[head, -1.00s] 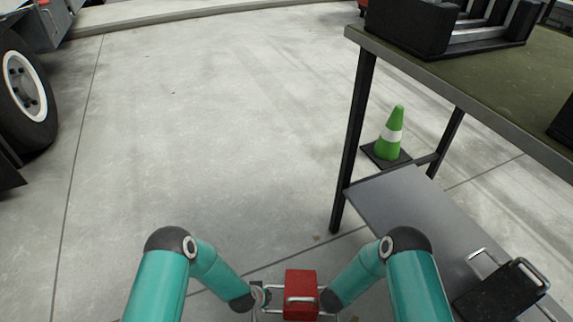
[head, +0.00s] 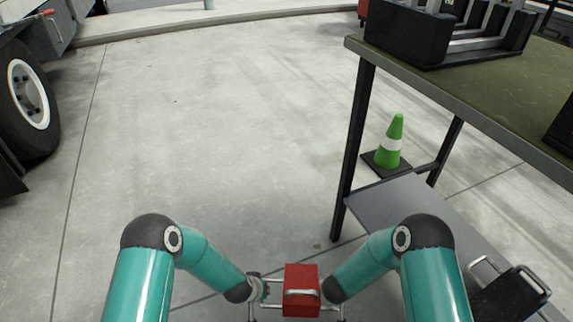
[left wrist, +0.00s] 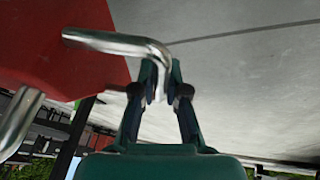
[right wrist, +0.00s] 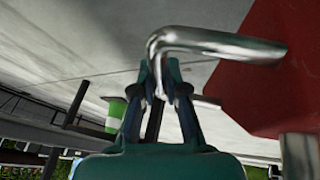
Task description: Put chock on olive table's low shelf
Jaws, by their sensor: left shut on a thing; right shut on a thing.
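The red chock (head: 301,280) with metal handles is held between my two arms at the bottom middle of the head view. My left gripper (left wrist: 160,92) is shut on a bent metal handle at the chock's left side. My right gripper (right wrist: 158,88) is shut on the matching handle at its right side. The olive table (head: 470,90) stands at the right. Its low shelf (head: 405,205) is a grey board to the right of the chock, partly hidden by my right arm.
A black box with metal handles (head: 510,300) sits on the low shelf's near part. A black rack (head: 420,35) stands on the tabletop. A green cone (head: 392,145) stands on the floor behind the shelf. A truck wheel (head: 28,95) is at the left. The middle floor is clear.

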